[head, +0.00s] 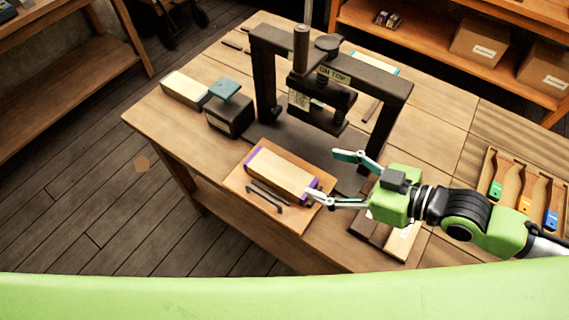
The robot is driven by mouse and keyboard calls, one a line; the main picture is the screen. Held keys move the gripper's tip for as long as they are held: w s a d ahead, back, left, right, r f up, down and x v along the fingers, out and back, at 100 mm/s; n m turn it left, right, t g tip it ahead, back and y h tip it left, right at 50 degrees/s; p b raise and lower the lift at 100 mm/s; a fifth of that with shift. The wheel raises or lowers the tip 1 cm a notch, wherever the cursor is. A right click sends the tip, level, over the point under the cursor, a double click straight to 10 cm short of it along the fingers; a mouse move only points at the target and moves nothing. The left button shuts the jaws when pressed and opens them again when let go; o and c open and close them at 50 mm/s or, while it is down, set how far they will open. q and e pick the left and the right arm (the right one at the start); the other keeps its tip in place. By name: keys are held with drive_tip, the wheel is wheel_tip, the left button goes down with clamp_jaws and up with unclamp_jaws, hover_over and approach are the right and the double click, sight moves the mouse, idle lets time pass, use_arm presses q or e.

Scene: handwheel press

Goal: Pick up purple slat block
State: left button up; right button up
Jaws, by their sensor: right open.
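The purple slat block (281,175) is a pale wooden block with purple ends. It lies on a small wooden board (240,186) on the workbench, in front of the press. My right gripper (328,178) comes in from the right and is open. Its two fingers point left at the block's right end; one finger reaches close to the purple end there, and I cannot tell whether it touches. The other finger is farther back, near the press base. My left gripper is not in view.
The dark handwheel press (384,88) stands just behind the block. A dark grey handle (265,198) lies along the board's front. A dark box (229,116) with a teal top and a pale block (186,90) stand at the back left. A tool tray (507,200) is at right.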

drive_tip(key=f+b, duration=0.4)
drive_tip(key=w+f+b, duration=0.1)
drive_tip(key=f+b, duration=0.1)
drive_tip(key=f, duration=0.1)
drive_tip(key=shift+w+a, duration=0.1)
drive_tip(key=shift+a, duration=0.2)
drive_tip(key=p, duration=0.1)
approach(280, 171)
drive_tip(key=x, duration=0.3)
drive_tip(key=shift+w+a+f, duration=0.15)
drive_tip(key=shift+a+f, duration=0.05)
drive_tip(key=shift+f, duration=0.1)
drive_tip(key=shift+w+a+f, duration=0.2)
drive_tip(key=shift+w+a, duration=0.05)
drive_tip(key=shift+a, duration=0.1)
drive_tip(key=shift+w+a+p, duration=0.25)
drive_tip(key=shift+a+p, duration=0.1)
drive_tip(key=shift+p, duration=0.15)
drive_tip(key=p+x, duration=0.1)
drive_tip(key=x, duration=0.2)
drive_tip(key=shift+w+a, duration=0.1)
drive_tip(key=shift+a, duration=0.05)
drive_tip(key=shift+w+a+f, duration=0.3)
drive_tip(key=shift+a+f, duration=0.05)
drive_tip(key=shift+a, duration=0.1)
drive_tip(key=c, duration=1.4)
